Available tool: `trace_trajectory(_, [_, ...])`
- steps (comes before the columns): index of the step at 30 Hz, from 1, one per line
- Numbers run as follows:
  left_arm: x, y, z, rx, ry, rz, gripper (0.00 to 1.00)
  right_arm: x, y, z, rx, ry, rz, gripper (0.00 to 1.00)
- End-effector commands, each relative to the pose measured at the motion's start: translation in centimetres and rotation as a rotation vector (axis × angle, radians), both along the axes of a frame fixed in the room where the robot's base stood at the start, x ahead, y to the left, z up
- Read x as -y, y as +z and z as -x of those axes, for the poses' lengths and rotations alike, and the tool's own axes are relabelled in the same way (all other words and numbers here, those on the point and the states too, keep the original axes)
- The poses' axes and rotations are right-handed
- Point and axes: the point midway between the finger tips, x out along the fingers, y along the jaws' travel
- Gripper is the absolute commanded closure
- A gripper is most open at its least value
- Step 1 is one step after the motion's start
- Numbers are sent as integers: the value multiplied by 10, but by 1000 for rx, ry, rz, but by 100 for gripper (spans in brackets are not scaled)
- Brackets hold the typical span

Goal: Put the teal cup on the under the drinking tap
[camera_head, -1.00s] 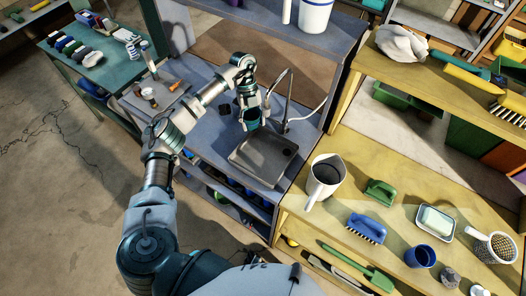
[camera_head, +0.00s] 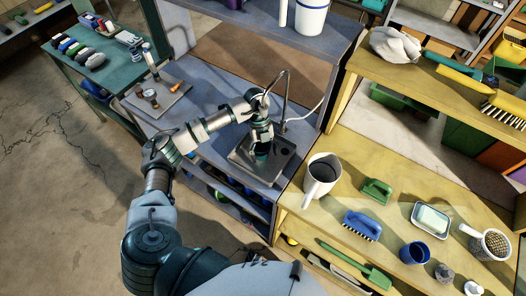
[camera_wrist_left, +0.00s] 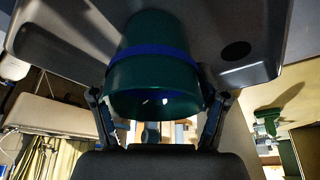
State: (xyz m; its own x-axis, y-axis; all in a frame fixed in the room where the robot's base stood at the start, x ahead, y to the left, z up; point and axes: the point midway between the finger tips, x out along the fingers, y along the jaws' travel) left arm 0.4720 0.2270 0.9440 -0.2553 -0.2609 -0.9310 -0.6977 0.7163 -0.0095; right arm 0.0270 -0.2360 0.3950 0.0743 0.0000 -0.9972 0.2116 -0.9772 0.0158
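The teal cup (camera_head: 262,155) is between the fingers of my left gripper (camera_head: 262,143), over the grey tray (camera_head: 250,172) on the blue-grey bench. In the left wrist view the cup (camera_wrist_left: 152,75) has a blue band, and a finger of the gripper (camera_wrist_left: 155,110) closes on each side of it. Whether the cup's base touches the tray is hard to tell. The thin curved tap (camera_head: 286,95) rises just behind the gripper, and its spout is partly hidden by my arm. My right gripper is not in view.
A dark round hole (camera_wrist_left: 235,51) shows in the tray beside the cup. A board with small items (camera_head: 160,98) lies at the left.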

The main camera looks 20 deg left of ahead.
Motion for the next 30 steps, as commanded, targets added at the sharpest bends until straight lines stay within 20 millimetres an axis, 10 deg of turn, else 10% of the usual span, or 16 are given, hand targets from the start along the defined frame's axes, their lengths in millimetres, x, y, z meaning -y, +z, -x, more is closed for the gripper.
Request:
trace_trajectory(13, [-11,5,-2,5,2,9,12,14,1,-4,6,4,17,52])
trace_trajectory(20, [-19,47,-14,8,2,7,12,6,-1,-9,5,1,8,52])
trace_trajectory(30, [-76,46,-73,2,5,4,12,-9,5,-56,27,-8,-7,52])
